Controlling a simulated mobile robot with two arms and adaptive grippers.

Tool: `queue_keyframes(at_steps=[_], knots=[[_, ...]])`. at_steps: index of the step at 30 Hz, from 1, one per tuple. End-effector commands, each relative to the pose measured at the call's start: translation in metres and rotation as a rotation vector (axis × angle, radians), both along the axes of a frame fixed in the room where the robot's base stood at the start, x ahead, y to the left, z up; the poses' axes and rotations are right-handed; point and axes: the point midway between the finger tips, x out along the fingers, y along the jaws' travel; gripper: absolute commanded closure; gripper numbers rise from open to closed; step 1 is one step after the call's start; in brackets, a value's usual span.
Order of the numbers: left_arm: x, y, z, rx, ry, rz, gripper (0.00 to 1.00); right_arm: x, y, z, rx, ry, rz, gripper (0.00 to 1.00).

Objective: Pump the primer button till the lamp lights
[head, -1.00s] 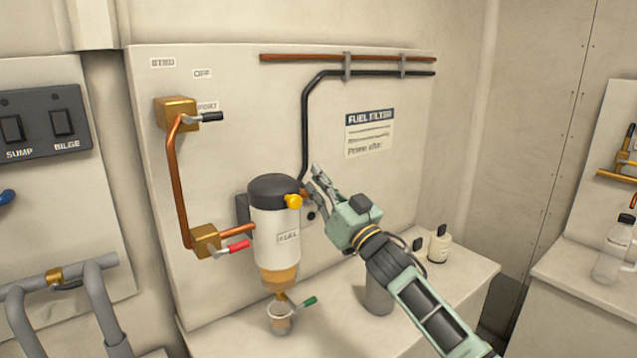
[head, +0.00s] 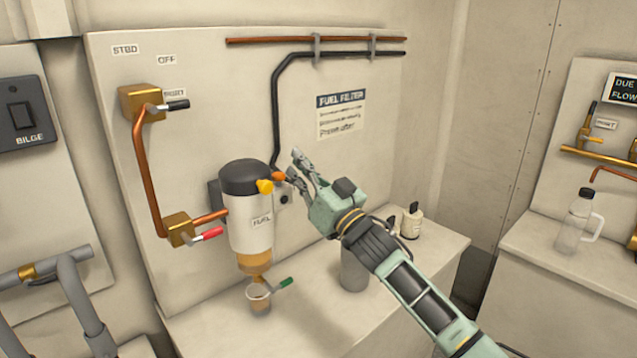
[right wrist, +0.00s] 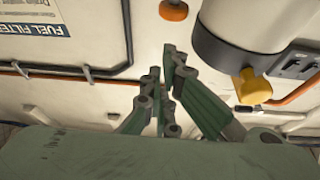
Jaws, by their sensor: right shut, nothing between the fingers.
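The fuel filter (head: 250,225) is a white body with a black cap, mounted on the pale panel. A yellow knob (head: 265,186) sticks out of its head; it also shows in the right wrist view (right wrist: 250,87). An orange round piece (head: 278,177) is just beside it. I cannot tell for sure which is the primer button. A small dark round fitting (head: 284,199) on the panel shows no light; I cannot tell if it is the lamp. My right gripper (head: 294,164) is shut and empty, right of the knob and apart from it. My left gripper is out of view.
A cup (head: 258,300) stands under the filter by a green-handled valve. A grey cylinder (head: 354,270) and a small cream bottle (head: 411,222) stand on the ledge. Red (head: 212,233) and black (head: 178,105) valve levers are at left. A clear jug (head: 577,222) is at right.

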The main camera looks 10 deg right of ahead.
Motion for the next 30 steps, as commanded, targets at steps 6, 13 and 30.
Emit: queue_keyframes(at_steps=[6, 13, 30], knots=[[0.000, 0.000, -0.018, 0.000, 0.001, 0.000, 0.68, -0.032, -0.023, -0.017, 0.002, -0.006, 0.001, 1.00], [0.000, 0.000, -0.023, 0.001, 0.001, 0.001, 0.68, -0.050, -0.035, -0.023, 0.003, -0.007, 0.001, 1.00], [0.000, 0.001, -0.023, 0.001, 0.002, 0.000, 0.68, -0.052, -0.036, -0.022, 0.004, -0.006, 0.002, 1.00]])
